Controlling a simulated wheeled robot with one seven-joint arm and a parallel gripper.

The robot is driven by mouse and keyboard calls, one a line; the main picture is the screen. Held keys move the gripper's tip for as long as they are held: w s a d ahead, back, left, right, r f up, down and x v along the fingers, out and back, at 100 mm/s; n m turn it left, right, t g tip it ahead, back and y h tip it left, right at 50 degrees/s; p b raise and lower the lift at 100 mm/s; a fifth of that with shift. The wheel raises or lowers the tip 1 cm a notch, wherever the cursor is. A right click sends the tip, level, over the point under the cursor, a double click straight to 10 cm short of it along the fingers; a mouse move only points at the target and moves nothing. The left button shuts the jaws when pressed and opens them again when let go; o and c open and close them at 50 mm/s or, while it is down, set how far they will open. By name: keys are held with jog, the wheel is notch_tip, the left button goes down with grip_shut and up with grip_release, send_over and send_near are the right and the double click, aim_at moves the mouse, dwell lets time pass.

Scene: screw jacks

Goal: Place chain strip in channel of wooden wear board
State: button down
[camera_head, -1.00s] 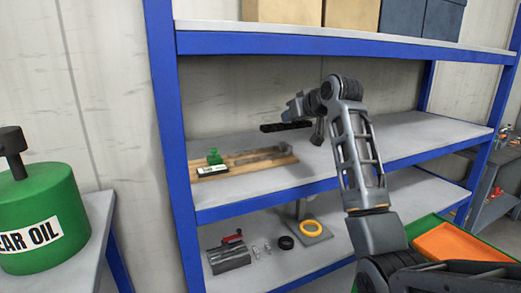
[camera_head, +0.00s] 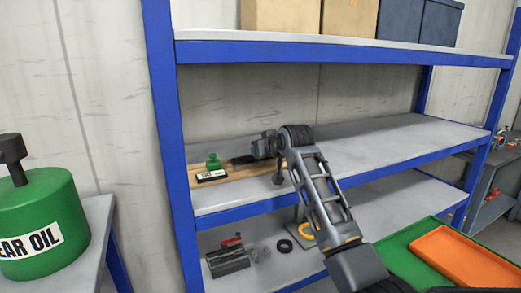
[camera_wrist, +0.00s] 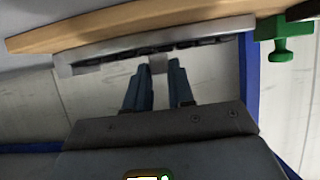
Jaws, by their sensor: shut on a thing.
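The wooden wear board (camera_head: 234,174) lies on the middle shelf, and its tan edge also shows in the wrist view (camera_wrist: 130,22). A grey metal channel (camera_wrist: 66,66) runs along it in the wrist view. The dark chain strip (camera_head: 240,160) sticks out left of my gripper (camera_head: 262,149), over the board. In the wrist view the chain strip (camera_wrist: 190,45) lies lengthwise along the channel; I cannot tell whether it rests on the channel floor. My gripper (camera_wrist: 158,72) is shut on the chain strip near its middle. My gripper and arm hide the board's right part in the head view.
A green clamp-like piece (camera_head: 213,161) stands at the board's left end, with a small label beside it. A blue shelf post (camera_head: 168,130) is at the left. The shelf above bears boxes (camera_head: 350,18). The middle shelf is clear to the right (camera_head: 400,140).

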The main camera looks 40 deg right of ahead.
jog(key=c, duration=1)
grip_release()
jog(key=shift+s+r, duration=0.1)
jog(key=shift+r, duration=0.05)
jog(key=v, duration=1.2)
jog(key=shift+b, duration=0.3)
